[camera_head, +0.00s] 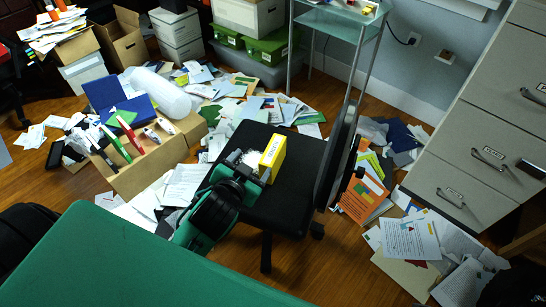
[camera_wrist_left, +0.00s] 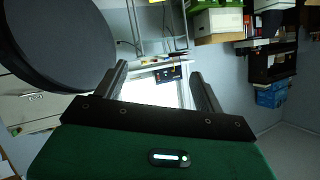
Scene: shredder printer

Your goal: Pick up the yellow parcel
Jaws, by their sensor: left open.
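The yellow parcel (camera_head: 272,155) is a small yellow box with a pale side face. It stands on the black seat of an office chair (camera_head: 292,190) in the head view. My left gripper (camera_head: 246,166) is just left of the parcel and looks very close to it; I cannot tell whether they touch. In the left wrist view my left gripper (camera_wrist_left: 159,75) has its two dark fingers spread, with a bright white patch between and beyond them. I cannot make out the parcel in that view. My right gripper is not in view.
The chair's black backrest (camera_head: 337,150) rises right of the parcel. A cardboard box of binders (camera_head: 140,165) stands to the left. Papers (camera_head: 185,185) litter the floor. A grey filing cabinet (camera_head: 480,130) is at right, and a glass-topped stand (camera_head: 335,25) is behind.

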